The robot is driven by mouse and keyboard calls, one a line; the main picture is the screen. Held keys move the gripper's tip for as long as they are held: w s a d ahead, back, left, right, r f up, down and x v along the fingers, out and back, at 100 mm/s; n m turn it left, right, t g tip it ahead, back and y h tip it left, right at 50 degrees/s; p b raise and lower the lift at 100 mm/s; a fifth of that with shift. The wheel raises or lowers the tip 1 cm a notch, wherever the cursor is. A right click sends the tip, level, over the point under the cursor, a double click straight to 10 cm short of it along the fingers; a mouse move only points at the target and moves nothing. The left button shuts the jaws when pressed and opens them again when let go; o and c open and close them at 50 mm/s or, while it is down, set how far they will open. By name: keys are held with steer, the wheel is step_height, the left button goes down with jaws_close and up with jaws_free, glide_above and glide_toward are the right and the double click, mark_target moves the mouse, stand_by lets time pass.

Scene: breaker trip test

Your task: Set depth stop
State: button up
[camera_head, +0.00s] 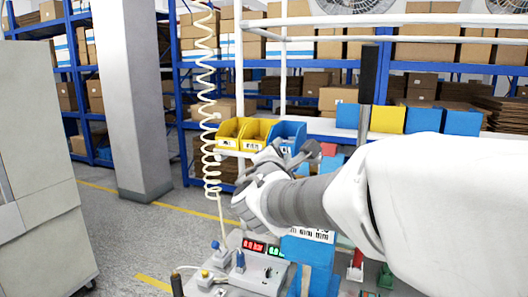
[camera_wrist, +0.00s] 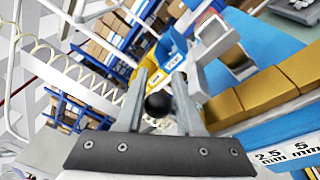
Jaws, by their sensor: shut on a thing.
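My gripper (camera_wrist: 160,84) is closed around a round black knob (camera_wrist: 158,104), which sits between its two grey fingers in the wrist view. Right of the fingers is a blue and white fixture with a label (camera_wrist: 290,154) reading 2.5 mm and 5 mm. A row of gold blocks (camera_wrist: 268,94) lies along it. In the head view my arm covers much of this fixture; its blue body (camera_head: 308,252) and part of the label show below the wrist. The knob is hidden there, and I cannot tell what it is attached to.
A control box with red and green displays (camera_head: 254,246) stands below my wrist. A coiled cream cable (camera_head: 208,110) hangs at left. Yellow bins (camera_head: 230,134) and a blue bin (camera_head: 289,136) are behind my gripper. A dark upright post (camera_head: 368,75) stands near my arm.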

jaws_close()
steer(key=shift+a+f, duration=0.1)
steer(key=shift+f, duration=0.05)
stand_by(0.9)
